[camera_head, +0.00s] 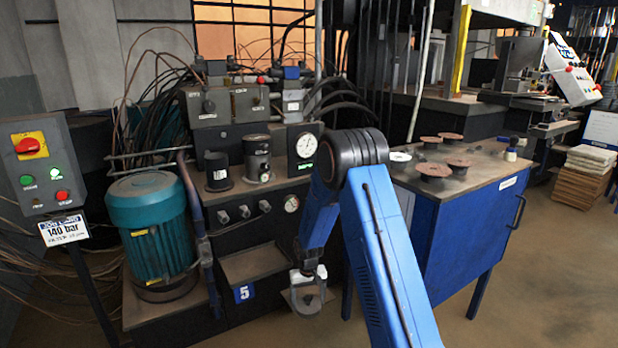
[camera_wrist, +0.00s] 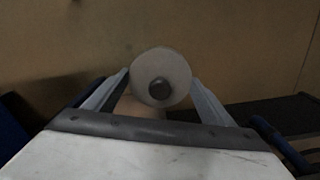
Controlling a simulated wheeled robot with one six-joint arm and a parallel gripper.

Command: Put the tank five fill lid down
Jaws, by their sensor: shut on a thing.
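My gripper (camera_head: 308,301) hangs low in front of the dark hydraulic unit, just right of the blue number 5 label (camera_head: 243,293). In the wrist view, my gripper (camera_wrist: 161,76) is shut on a round pale disc (camera_wrist: 172,66) with a dark round knob at its middle, which looks like the fill lid. A tan rounded part shows just below the disc between the fingers. In the head view I cannot make out the lid apart from the grey fingers. Whether it touches anything beneath is hidden. I cannot make out the fill opening.
A bare dark ledge (camera_head: 255,263) projects from the unit left of my gripper. A teal motor (camera_head: 150,228) stands further left, by a control box (camera_head: 42,165). A blue cabinet (camera_head: 465,235) with several brown discs on top stands at the right. Open floor lies front right.

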